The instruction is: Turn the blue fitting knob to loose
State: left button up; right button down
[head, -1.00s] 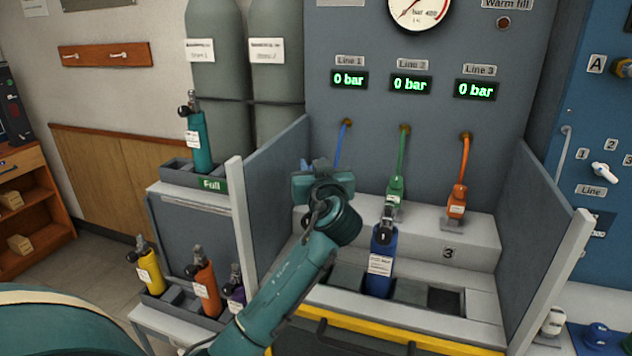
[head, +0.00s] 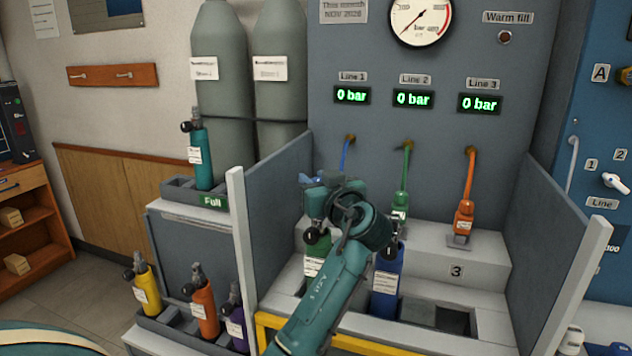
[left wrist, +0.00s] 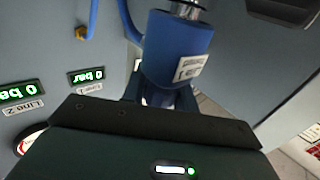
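The blue fitting (left wrist: 178,48), a blue cylinder with a white label, fills the upper middle of the left wrist view. A darker blue part at its end reaches down behind the edge of my gripper body. In the head view only a small blue piece (head: 308,179) shows beside my left gripper (head: 325,187), below the blue hose (head: 346,152). My left gripper is at the fitting; its fingertips are mostly hidden, so I cannot tell whether they touch or grip the knob. My right gripper is not in view.
Grey side panels (head: 275,205) bound the bay. All three displays read 0 bar.

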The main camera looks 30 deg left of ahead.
pick_arm(q)
jog(key=o, duration=0.5)
jog(key=shift+c, duration=0.2)
jog(key=b+v, duration=0.1)
jog(key=v, duration=1.2)
jog(key=shift+b, duration=0.35)
jog(key=shift+s+d, duration=0.1)
jog(key=shift+d, duration=0.05)
